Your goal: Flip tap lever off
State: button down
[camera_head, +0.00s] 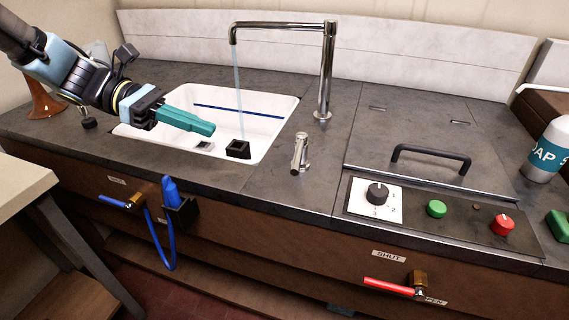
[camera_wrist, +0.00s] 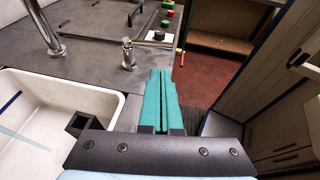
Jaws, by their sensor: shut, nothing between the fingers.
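A short chrome tap lever (camera_head: 300,153) stands upright on the dark counter right of the sink. It also shows in the wrist view (camera_wrist: 127,53), beyond and left of the fingertips. My gripper (camera_head: 213,128), with teal fingers, is above the sink, left of the lever and apart from it. In the wrist view its fingers (camera_wrist: 161,72) are together and hold nothing.
A red-handled valve (camera_head: 388,286) between SHUT and OPEN labels and a blue-handled valve (camera_head: 115,201) are on the cabinet front. A blue tool (camera_head: 171,191) hangs there. A control panel with a dial (camera_head: 377,194), a black handle (camera_head: 430,153) and a soap bottle (camera_head: 549,150) are right.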

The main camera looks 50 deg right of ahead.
aim_at(298, 154)
jog(key=shift+s+d, duration=0.1)
jog(key=shift+s, duration=0.05)
jog(key=p+x, duration=0.2)
jog(key=x, duration=1.2)
jog(key=shift+p, duration=0.35)
